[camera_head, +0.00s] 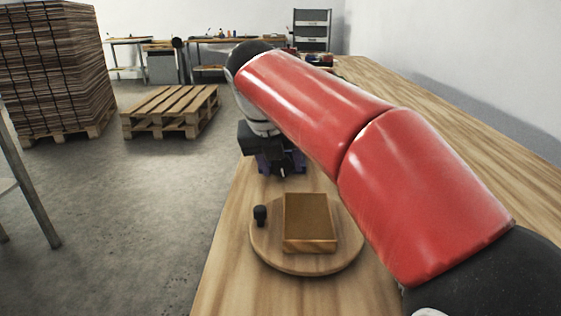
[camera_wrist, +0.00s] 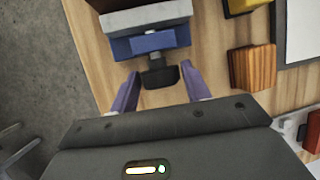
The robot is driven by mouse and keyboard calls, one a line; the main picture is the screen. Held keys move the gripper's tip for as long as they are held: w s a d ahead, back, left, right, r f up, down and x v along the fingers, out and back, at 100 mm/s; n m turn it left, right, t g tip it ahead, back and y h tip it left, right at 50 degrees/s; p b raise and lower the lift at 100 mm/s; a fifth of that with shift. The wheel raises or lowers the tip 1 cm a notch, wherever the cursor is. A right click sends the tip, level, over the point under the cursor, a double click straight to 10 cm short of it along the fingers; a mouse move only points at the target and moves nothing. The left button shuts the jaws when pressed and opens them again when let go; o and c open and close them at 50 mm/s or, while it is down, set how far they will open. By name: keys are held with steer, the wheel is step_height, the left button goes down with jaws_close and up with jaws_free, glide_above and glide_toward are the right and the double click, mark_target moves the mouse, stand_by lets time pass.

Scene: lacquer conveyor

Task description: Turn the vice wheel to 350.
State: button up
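The vice (camera_wrist: 152,38), blue with a pale grey top, is at the upper middle of the wrist view. A dark wheel or handle (camera_wrist: 160,76) sticks out from its near side on a short shaft. My gripper (camera_wrist: 160,69) is open, with one purple finger on each side of the dark wheel. Gaps show between the fingers and the wheel, and I cannot tell their difference in height. In the head view my gripper (camera_head: 281,166) is low over the table beyond the round board, and my arm hides much there. No scale marking is readable.
A round wooden board (camera_head: 263,248) with a black knob (camera_head: 260,215) and a wooden box (camera_head: 310,222) is on the table nearer the body. In the wrist view, an orange-brown wooden block (camera_wrist: 252,67) and a yellow object (camera_wrist: 245,5) lie right of the vice.

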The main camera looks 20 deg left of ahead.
steer(key=c, duration=0.6)
steer(key=shift+o, duration=0.2)
steer(key=shift+d, duration=0.1)
steer(key=y, duration=0.2)
steer(key=shift+d+m+g+y, duration=0.2)
steer(key=shift+m+g+y, duration=0.1)
steer(key=shift+m+g, duration=0.1)
steer(key=shift+w+f+y+b, duration=0.1)
steer(key=shift+y+b, duration=0.85)
steer(key=shift+y, duration=0.15)
steer(key=shift+m+g+y+b, duration=0.3)
steer(key=shift+y+b, duration=0.05)
steer(key=shift+y, duration=0.05)
steer(key=o, duration=1)
